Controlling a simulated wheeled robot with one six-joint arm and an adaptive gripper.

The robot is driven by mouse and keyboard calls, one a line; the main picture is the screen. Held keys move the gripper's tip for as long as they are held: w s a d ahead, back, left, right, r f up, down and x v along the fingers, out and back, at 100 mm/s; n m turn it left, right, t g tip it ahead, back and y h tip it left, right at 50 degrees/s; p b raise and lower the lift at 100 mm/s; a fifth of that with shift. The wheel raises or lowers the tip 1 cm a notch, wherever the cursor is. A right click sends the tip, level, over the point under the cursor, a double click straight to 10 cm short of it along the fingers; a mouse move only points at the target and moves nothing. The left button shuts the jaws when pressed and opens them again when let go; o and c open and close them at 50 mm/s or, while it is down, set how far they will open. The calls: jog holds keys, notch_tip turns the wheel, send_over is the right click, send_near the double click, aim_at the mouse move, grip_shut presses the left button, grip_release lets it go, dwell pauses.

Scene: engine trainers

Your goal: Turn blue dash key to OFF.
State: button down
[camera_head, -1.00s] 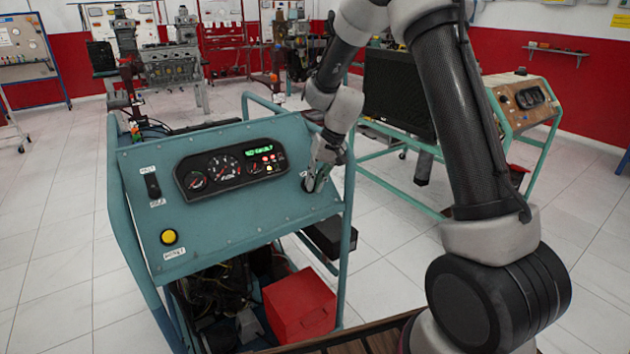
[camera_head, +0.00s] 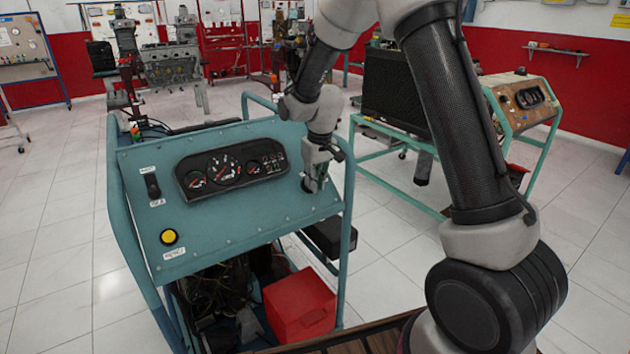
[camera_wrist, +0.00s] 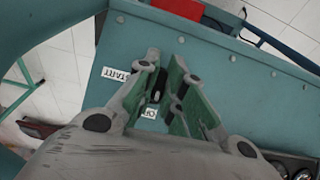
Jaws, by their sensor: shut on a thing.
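The blue-green dash panel (camera_head: 240,222) of the engine trainer faces me in the head view. My gripper (camera_head: 314,186) is at the panel's right end. In the wrist view, my gripper (camera_wrist: 158,96) is shut with its green-padded fingers on either side of the small dark key (camera_wrist: 156,97). The fingers hide most of the key. A white START label (camera_wrist: 116,74) lies beside it, and another label (camera_wrist: 149,113) is partly covered by a finger. The gauge cluster (camera_head: 232,167) is dark, with no lit display.
A black switch (camera_head: 152,186) and a yellow button (camera_head: 169,237) are on the panel's left side. The teal frame's side rail (camera_head: 347,215) stands close to the right of my gripper. A red box (camera_head: 300,304) sits below the panel.

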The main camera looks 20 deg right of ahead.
jog(key=shift+s+f, duration=0.15)
jog(key=c, duration=1.5)
grip_release()
jog(key=r, duration=0.4)
jog(key=s+r, duration=0.1)
jog(key=r, duration=0.7)
jog(key=shift+s+d, duration=0.3)
jog(key=shift+s, duration=0.05)
jog(key=shift+s, duration=0.1)
jog(key=s+d+r+m, duration=0.1)
jog(key=s+d+r, duration=0.2)
jog(key=s, duration=0.7)
jog(key=s+d+r+m+t, duration=0.1)
jog(key=s+d+r, duration=0.2)
jog(key=s+d, duration=0.3)
jog(key=s+d+r+m+t, duration=0.1)
jog(key=s+d+r, duration=0.2)
jog(key=s, duration=1.2)
jog(key=shift+s+d+m+h, duration=0.15)
jog(key=shift+d+m, duration=0.05)
jog(key=shift+d, duration=0.3)
jog(key=shift+s+d+m+h, duration=0.15)
jog(key=shift+d+m, duration=0.05)
jog(key=shift+d, duration=0.25)
